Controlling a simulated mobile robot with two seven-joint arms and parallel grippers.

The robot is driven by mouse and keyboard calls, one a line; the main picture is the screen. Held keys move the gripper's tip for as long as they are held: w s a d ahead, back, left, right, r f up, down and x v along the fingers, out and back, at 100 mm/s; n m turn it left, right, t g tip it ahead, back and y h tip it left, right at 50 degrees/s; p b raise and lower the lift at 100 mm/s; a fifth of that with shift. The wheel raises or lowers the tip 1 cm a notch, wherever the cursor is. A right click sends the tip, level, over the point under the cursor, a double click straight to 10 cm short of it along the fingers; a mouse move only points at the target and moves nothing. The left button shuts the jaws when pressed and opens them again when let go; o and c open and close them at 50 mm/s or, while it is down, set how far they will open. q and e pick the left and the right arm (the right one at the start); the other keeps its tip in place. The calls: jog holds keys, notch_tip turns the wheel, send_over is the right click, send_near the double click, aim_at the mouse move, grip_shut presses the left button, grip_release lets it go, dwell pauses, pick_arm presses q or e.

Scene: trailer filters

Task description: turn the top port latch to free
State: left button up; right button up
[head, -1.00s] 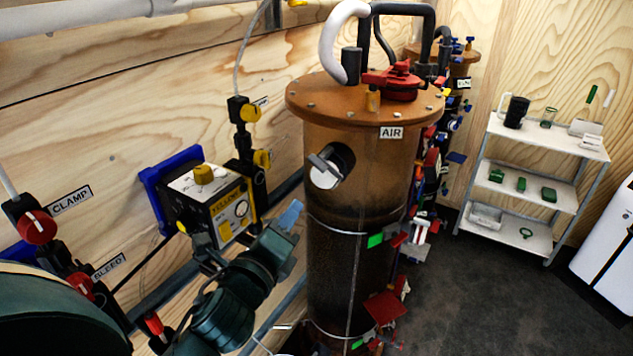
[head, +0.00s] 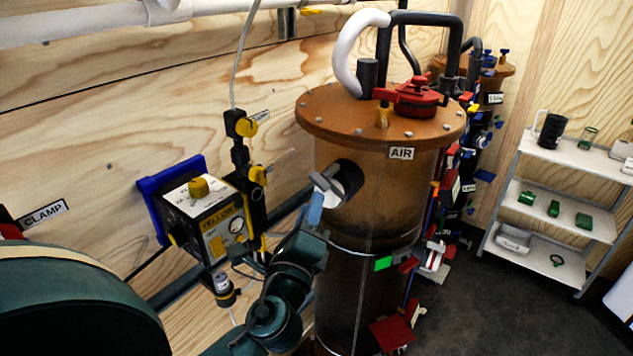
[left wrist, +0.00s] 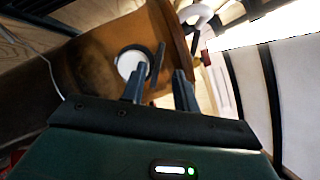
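The brown tank labelled AIR (head: 365,220) stands in the middle of the head view. High on its side is a round port (head: 349,178) with a grey bar latch (head: 326,188) across its front. In the left wrist view the port shows a white disc (left wrist: 130,63), and the dark latch bar (left wrist: 158,66) stands at its right side. My left gripper (head: 315,212) is just below and in front of the latch. Its fingers (left wrist: 159,88) are apart, with the bar beyond and roughly between them. I cannot tell whether they touch it. My right gripper is not in view.
A yellow and black gauge box (head: 212,215) is on the wooden wall left of the tank. A red fitting (head: 412,97) and pipes top the lid. Red and coloured fittings (head: 395,330) line the tank's right side. A shelf (head: 560,215) stands at the right; dark floor lies between.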

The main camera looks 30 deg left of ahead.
aim_at(318, 186)
pick_arm(q)
jog(key=p+x, duration=0.1)
jog(key=x, duration=0.4)
jog(key=shift+f, duration=0.1)
grip_shut()
